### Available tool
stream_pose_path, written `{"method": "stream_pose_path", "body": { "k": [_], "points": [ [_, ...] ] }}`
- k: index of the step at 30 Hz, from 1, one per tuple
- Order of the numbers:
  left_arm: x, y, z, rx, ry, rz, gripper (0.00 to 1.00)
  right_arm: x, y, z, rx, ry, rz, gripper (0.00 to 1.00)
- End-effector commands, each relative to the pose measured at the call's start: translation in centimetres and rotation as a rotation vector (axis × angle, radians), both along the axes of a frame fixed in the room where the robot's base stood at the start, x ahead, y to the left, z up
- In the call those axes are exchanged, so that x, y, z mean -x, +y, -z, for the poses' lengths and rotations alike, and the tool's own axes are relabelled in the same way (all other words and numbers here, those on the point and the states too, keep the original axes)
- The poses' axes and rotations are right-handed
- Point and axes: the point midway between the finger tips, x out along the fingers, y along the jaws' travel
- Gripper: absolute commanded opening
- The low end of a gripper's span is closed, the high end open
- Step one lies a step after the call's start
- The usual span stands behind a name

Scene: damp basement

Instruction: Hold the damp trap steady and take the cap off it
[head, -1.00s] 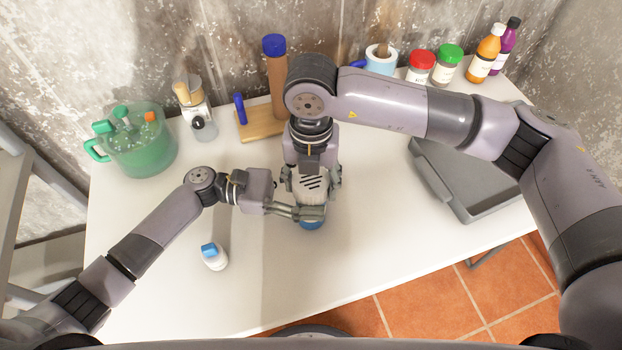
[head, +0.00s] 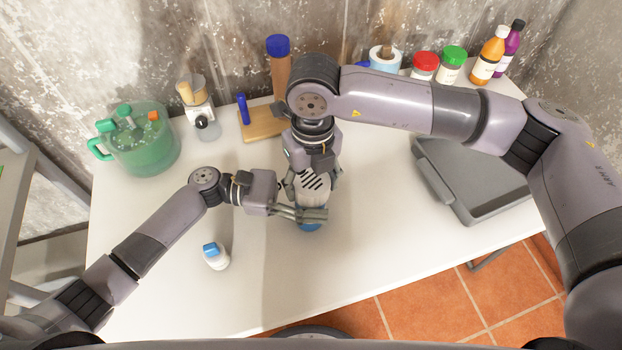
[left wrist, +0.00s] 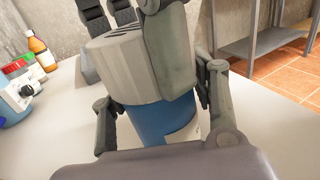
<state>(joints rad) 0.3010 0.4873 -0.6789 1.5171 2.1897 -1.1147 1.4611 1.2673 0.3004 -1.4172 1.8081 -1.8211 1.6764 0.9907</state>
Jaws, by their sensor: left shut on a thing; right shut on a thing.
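The damp trap stands upright on the white table, with a blue body (head: 309,227) and a pale ribbed cap (head: 313,190) with dark slots on top. My left gripper (head: 312,214) comes in from the left and is shut around the blue body. My right gripper (head: 313,172) points down from above and is shut on the cap, one finger on each side. In the left wrist view the cap (left wrist: 124,72) sits over the blue body (left wrist: 158,122), with no clear gap between them. Gripper fingers hide parts of both.
On the white table (head: 390,255), a small blue-capped bottle (head: 216,257) stands near the left forearm. A green jug (head: 143,150) stands at back left, a wooden stand (head: 262,122) behind the grippers, a grey case (head: 470,180) at right. Jars and bottles line the back right.

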Motion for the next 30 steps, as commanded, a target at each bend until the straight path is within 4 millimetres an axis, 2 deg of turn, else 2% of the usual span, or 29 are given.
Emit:
{"method": "stream_pose_path", "body": {
  "k": [1,4,5,13,23,26,30],
  "points": [
    [-0.7,0.8,0.3,-0.013,0.005,-0.020,0.00,0.1,-0.9,0.3,0.031,0.009,-0.001,0.23],
    [-0.7,0.8,0.3,-0.012,0.005,-0.020,0.00,0.1,-1.0,0.3,0.031,0.010,-0.001,0.23],
    [-0.7,0.8,0.3,-0.013,0.005,-0.020,0.00,0.2,-1.0,0.3,0.031,0.010,-0.001,0.59],
    [-0.6,0.7,0.3,-0.011,0.003,-0.017,0.00,0.1,-0.8,0.3,0.026,0.008,0.001,0.77],
    [-0.3,0.4,0.3,-0.009,0.004,-0.011,0.00,0.1,-0.6,0.1,0.021,0.005,0.002,0.77],
    [-0.3,0.4,0.3,-0.009,0.004,-0.010,0.00,0.1,-0.5,-0.4,0.019,0.005,0.002,0.77],
    [-0.2,0.4,0.3,-0.010,0.005,-0.008,0.00,0.0,-0.5,-2.1,0.018,0.002,0.002,0.77]
  ]
}}
